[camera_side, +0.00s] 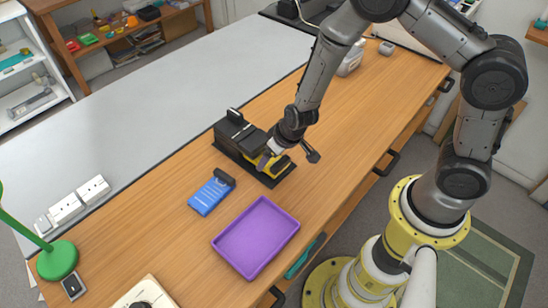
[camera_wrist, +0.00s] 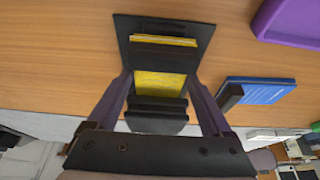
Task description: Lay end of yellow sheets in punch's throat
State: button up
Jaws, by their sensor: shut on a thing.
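The punch (camera_side: 236,131) is black and stands on the table, its raised body at the back left of a flat dark base. In the wrist view its base plate (camera_wrist: 124,30) shows at the top and dark crossbars (camera_wrist: 158,104) show lower down. The yellow sheets (camera_side: 281,165) are over the front part of the base, low down. In the wrist view the yellow sheets (camera_wrist: 160,84) lie between my fingers and run up to a crossbar. My gripper (camera_side: 269,154) is shut on them, pointing down. I cannot tell whether their end is inside the throat.
A blue clipboard-like pad (camera_side: 211,192) lies left of the purple tray (camera_side: 288,249), which is empty and near the front edge. The table right of the punch is clear.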

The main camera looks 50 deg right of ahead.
jog(key=shift+f, duration=0.3)
dwell(0.5)
jog(key=o, duration=1.2)
jog(key=shift+c, duration=0.2)
